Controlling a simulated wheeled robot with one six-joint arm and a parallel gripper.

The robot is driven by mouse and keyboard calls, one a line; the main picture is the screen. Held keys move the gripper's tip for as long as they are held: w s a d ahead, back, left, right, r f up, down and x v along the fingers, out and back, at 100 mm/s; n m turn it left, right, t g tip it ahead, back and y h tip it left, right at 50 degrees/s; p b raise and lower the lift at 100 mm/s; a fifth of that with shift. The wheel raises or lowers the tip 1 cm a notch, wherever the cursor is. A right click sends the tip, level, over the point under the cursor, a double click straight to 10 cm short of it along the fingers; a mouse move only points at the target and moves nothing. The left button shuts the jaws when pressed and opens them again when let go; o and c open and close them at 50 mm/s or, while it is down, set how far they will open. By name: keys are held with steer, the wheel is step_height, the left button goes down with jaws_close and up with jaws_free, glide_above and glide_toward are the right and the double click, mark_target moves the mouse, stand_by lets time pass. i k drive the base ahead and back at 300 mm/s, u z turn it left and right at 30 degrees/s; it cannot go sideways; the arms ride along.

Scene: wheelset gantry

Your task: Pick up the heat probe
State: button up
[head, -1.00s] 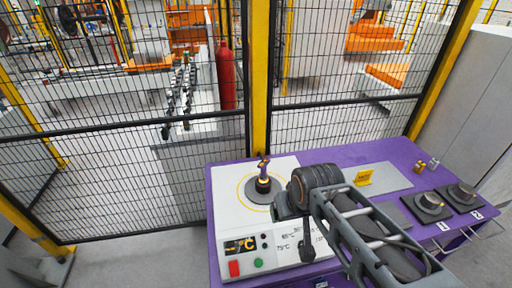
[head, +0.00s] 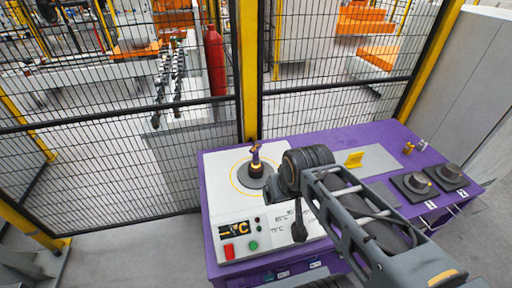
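A small upright purple-and-dark tool with a yellow band (head: 256,158), which may be the heat probe, stands on a dark round disc (head: 250,180) on the white heater unit (head: 213,200). I cannot identify the probe for sure at this size. My arm reaches in from the lower right, and its dark wrist is just right of the disc. A dark narrow part of my gripper (head: 299,222) hangs down over the front of the unit, apart from the tool. The fingers cannot be made out, so its opening is unclear.
The heater unit has a display, a red button (head: 229,251) and a green button (head: 253,245). The purple table (head: 375,137) also holds a yellow sign (head: 354,160), small brass parts (head: 408,148) and two dark pads with metal pieces (head: 416,184). A mesh fence stands behind.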

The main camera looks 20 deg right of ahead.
mark_target(255, 149)
steer(key=z, duration=0.05)
steer(key=k, duration=0.5)
steer(key=z, duration=1.75)
steer(key=k, duration=0.95)
steer(key=u, duration=1.85)
steer(key=i, duration=1)
steer(key=u, duration=0.05)
